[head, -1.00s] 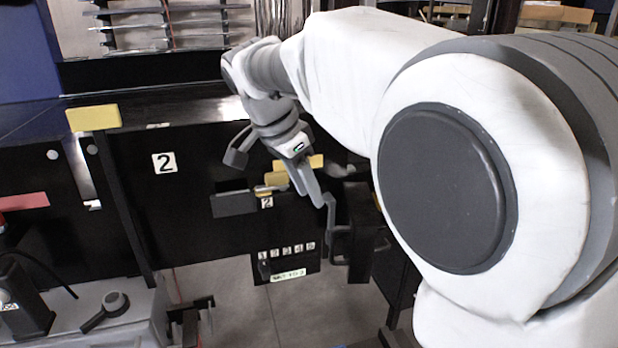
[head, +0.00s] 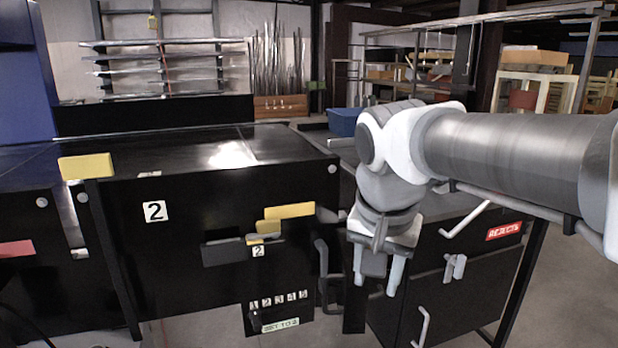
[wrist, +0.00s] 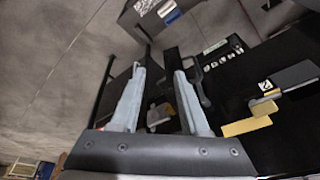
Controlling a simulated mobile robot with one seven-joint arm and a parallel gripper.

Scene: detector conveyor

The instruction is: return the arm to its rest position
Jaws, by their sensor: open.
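My gripper (head: 378,278) hangs pointing down at the right of the black machine front in the head view. Its two grey fingers are apart with nothing between them. In the wrist view the fingers (wrist: 158,88) also stand open, with floor and dark cabinet parts beyond them. My arm reaches in from the right edge of the head view, its links light and grey.
The black machine (head: 190,215) bears a label 2, yellow tabs (head: 290,211) and a numbered selector panel (head: 278,312). A dark cabinet marked REJECTS (head: 503,231) with pale handles stands close behind my gripper. A blue bin (head: 343,121) sits farther back.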

